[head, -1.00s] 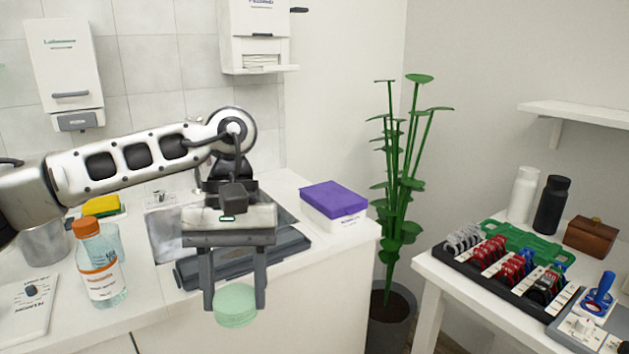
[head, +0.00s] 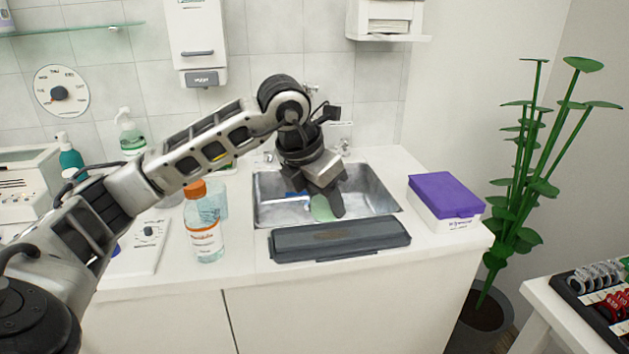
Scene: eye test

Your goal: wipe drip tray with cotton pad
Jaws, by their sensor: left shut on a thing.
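The cotton pad (head: 321,208) is a pale green round disc, partly hidden by my gripper. My left gripper (head: 328,203) reaches in from the left, tilted down over the sink, and is shut on the pad. The drip tray (head: 385,237) is a dark grey flat tray lying on the counter along the sink's front edge. A brownish smudge (head: 336,236) shows on the middle of its top. The pad is behind the tray in the picture; I cannot tell its exact height. My right gripper is not in view.
The metal sink (head: 376,198) holds a blue and white item (head: 297,196). An orange-capped bottle (head: 205,232) stands left of the tray. A white box with a purple top (head: 445,197) stands at right. A plant (head: 525,180) is beyond it.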

